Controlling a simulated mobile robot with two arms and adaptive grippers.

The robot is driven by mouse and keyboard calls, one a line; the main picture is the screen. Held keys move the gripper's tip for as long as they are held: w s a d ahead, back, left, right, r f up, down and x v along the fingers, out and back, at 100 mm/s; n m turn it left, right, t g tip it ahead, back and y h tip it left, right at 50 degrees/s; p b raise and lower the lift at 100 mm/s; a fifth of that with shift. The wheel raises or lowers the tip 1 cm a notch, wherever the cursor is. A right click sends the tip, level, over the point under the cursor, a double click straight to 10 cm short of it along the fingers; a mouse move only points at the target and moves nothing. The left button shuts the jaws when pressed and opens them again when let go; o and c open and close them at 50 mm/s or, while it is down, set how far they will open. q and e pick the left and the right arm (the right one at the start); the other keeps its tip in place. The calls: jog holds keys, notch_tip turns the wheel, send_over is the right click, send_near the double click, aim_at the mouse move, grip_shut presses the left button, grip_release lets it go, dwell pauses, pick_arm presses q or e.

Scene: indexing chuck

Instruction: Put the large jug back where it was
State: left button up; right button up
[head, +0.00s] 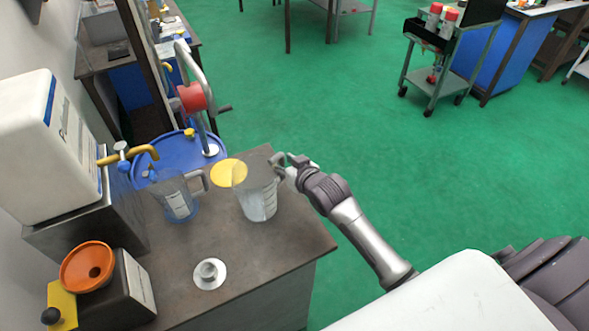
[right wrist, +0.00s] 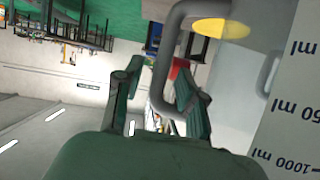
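The large jug (head: 258,200), clear with a grey handle, stands upright on the workbench near its right edge. The smaller clear jug (head: 177,198) stands to its left. My right gripper (head: 292,168) is at the large jug's handle, on the jug's right side. In the right wrist view, the handle (right wrist: 172,50) passes between the two fingers (right wrist: 158,105). The fingers are apart, with a clear gap on the left finger's side. The large jug's printed wall (right wrist: 295,110) fills the right side of that view, its markings upside down. My left gripper is not in view.
A yellow disc (head: 227,173) shows beside the large jug. A white canister (head: 45,145) with a yellow tap (head: 130,154), a blue drum with a hand pump (head: 196,97), an orange funnel (head: 87,266) and a small metal piece (head: 209,271) are around. The bench front is mostly clear.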

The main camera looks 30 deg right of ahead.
jog(key=b+v, duration=0.1)
jog(key=v, duration=1)
jog(key=s+f+g, duration=0.1)
jog(key=s+f, duration=0.1)
jog(key=s+a+f+g, duration=0.1)
jog(key=s+f, duration=0.1)
jog(key=s, duration=0.1)
jog(key=s+a+f+g, duration=0.1)
jog(key=s+f+g, duration=0.1)
jog(key=s, duration=0.1)
jog(key=shift+s+f+n, duration=0.1)
jog(key=shift+n, duration=0.2)
jog(key=s+a+f+n+g+h, duration=0.1)
jog(key=s+f+g, duration=0.2)
jog(key=s, duration=0.5)
jog(key=s+a+f+g, duration=0.1)
jog(key=s+f+g, duration=0.15)
jog(key=s, duration=0.45)
notch_tip(320, 180, down, 25)
jog(key=g+b, duration=0.2)
jog(key=s+d+f+b, duration=0.2)
jog(key=s+d+f, duration=0.1)
jog(key=s+f, duration=1.5)
jog(key=shift+f+n+g, duration=0.3)
jog(key=shift+f+g, duration=0.15)
jog(key=shift+f, duration=0.45)
